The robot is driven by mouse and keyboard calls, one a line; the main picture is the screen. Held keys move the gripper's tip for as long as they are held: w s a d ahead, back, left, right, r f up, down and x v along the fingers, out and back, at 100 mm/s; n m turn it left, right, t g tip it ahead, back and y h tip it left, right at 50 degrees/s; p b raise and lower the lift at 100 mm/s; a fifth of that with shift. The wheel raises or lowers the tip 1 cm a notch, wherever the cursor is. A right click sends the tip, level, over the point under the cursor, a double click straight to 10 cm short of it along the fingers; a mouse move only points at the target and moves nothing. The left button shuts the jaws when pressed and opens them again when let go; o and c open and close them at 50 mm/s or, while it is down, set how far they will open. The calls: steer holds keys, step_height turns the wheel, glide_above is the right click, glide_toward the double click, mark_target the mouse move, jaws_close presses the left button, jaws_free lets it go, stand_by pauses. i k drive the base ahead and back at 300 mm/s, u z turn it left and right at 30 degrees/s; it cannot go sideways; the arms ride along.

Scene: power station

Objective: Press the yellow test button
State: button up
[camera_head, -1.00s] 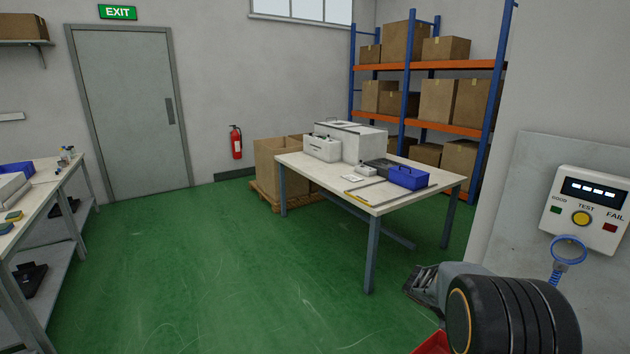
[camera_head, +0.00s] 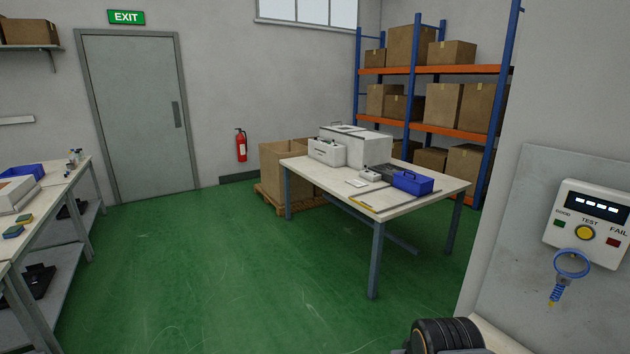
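The yellow test button (camera_head: 585,232) is round and sits on the front of a white tester box (camera_head: 590,222) at the right edge. The label TEST is above it, with a green patch marked GOOD to its left and a red one marked FAIL to its right. A dark display with white dashes is at the top of the box. A blue ring on a coiled stem (camera_head: 571,265) is just below the button. A black ribbed part of my own arm shows at the bottom edge. My gripper is not in view.
The tester is on a grey panel (camera_head: 520,240) on the right wall. A table (camera_head: 375,211) with cases and a blue toolbox stands in the middle. A workbench (camera_head: 50,205) is at left. Green floor between them is clear. Shelving (camera_head: 412,70) holds boxes at the back.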

mark_target(584, 232)
steer(key=u, duration=0.05)
steer(key=k, duration=0.95)
steer(key=u, duration=0.9)
steer(key=i, duration=0.65)
steer(key=z, duration=2.25)
steer(key=i, duration=0.45)
steer(key=z, duration=0.15)
